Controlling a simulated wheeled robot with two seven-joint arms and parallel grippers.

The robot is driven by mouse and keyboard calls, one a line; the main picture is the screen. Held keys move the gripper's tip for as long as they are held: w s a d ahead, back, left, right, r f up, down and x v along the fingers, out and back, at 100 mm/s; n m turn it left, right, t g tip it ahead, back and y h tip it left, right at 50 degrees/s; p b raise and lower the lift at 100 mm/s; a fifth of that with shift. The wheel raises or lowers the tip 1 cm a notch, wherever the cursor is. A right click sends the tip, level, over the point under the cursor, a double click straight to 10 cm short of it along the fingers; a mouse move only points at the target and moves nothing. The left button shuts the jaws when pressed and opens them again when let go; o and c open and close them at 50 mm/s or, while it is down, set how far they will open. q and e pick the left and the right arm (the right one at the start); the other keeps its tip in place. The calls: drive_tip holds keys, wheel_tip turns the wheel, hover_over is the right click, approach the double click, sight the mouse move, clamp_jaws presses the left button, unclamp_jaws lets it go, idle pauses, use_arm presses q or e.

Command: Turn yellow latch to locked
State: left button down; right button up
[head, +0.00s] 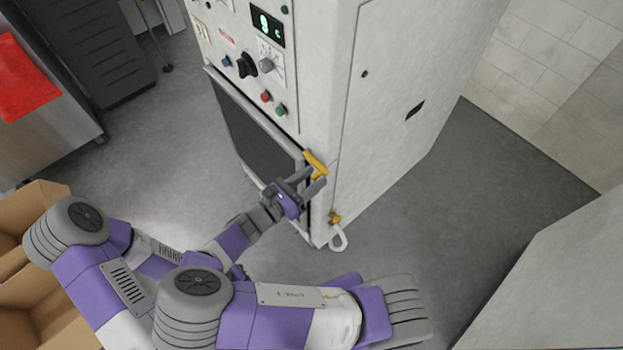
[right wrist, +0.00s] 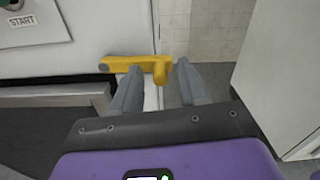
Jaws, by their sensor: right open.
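The yellow latch (head: 315,163) sits on the front right edge of the white washer cabinet (head: 390,120), at the upper corner of the dark door (head: 258,135). In the right wrist view the latch (right wrist: 137,65) lies roughly level, with a short stub turned down at its right end. My right gripper (head: 308,183) is open, right at the latch. In the right wrist view its two fingers (right wrist: 158,85) stand on either side of the stub's lower end; I cannot tell whether they touch it. My left gripper is not in view.
The control panel (head: 262,60) with knobs and buttons is above the door. A yellow valve with a white hose (head: 337,232) is low on the cabinet's right. Cardboard boxes (head: 40,210) stand at left. A white block (head: 550,270) stands at right, with bare floor between.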

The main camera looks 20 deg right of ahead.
drive_tip(key=shift+d, duration=0.2)
drive_tip(key=shift+c, duration=0.2)
clamp_jaws()
